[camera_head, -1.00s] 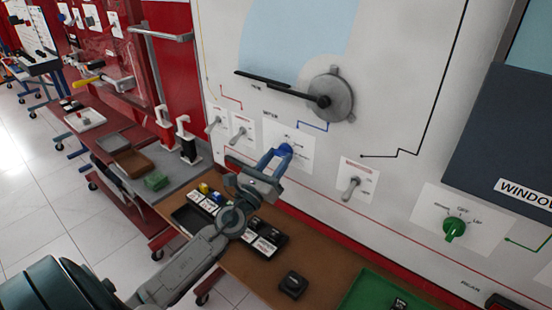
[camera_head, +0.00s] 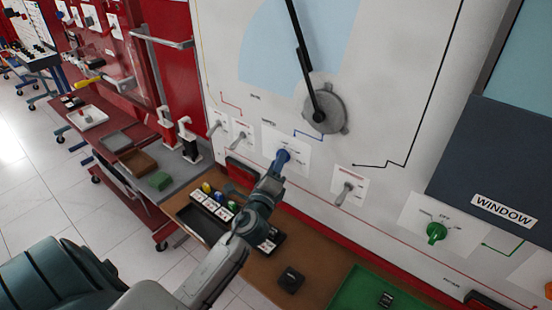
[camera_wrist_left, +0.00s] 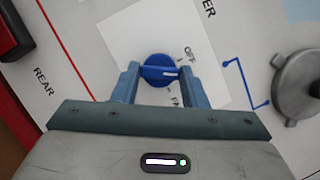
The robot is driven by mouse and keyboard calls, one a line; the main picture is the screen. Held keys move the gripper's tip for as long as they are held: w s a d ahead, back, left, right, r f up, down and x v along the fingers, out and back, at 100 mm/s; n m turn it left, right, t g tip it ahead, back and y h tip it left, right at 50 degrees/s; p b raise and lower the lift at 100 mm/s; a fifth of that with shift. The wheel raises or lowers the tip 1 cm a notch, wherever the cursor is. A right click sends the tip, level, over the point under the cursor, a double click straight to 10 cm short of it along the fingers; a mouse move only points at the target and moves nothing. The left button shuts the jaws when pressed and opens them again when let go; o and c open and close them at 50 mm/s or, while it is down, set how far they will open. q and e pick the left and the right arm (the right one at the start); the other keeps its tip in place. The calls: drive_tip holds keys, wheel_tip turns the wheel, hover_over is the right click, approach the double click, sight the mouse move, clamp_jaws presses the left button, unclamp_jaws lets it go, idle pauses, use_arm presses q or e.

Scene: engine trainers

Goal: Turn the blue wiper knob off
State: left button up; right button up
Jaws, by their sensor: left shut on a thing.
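The blue wiper knob (camera_head: 284,156) sits on a white label plate on the upright panel. In the left wrist view the knob (camera_wrist_left: 160,69) lies between the two blue-grey fingers of my left gripper (camera_wrist_left: 161,76), which are shut on it from both sides. Its white mark points right, near the word OFF; the exact setting is hard to tell. My left gripper (camera_head: 277,164) reaches the knob from below in the head view and partly covers it. The black wiper arm (camera_head: 306,65) on its grey disc (camera_head: 334,111) points nearly straight up. My right gripper is not in view.
Toggle switches (camera_head: 343,193) flank the knob on the panel, and a green knob (camera_head: 436,232) is farther right. Below is a brown bench (camera_head: 232,277) with a black tray of small blocks and a green tray (camera_head: 350,293). A red wall is at left.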

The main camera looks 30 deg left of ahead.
use_arm(q)
drive_tip(key=shift+r+n+g+p, duration=0.1)
drive_tip(key=shift+n+g+p, duration=0.5)
drive_tip(key=shift+n+p, duration=0.85)
drive_tip(key=shift+r+n+g+p, duration=0.1)
drive_tip(key=shift+n+g+p, duration=0.5)
drive_tip(key=shift+n+p, duration=0.8)
drive_tip(key=shift+n+b, duration=0.3)
drive_tip(key=shift+n, duration=0.15)
drive_tip(key=o, duration=1)
drive_tip(key=b+v, duration=0.3)
drive_tip(key=v, duration=0.7)
drive_tip(key=shift+s+d, duration=0.25)
drive_tip(key=shift+s, duration=0.1)
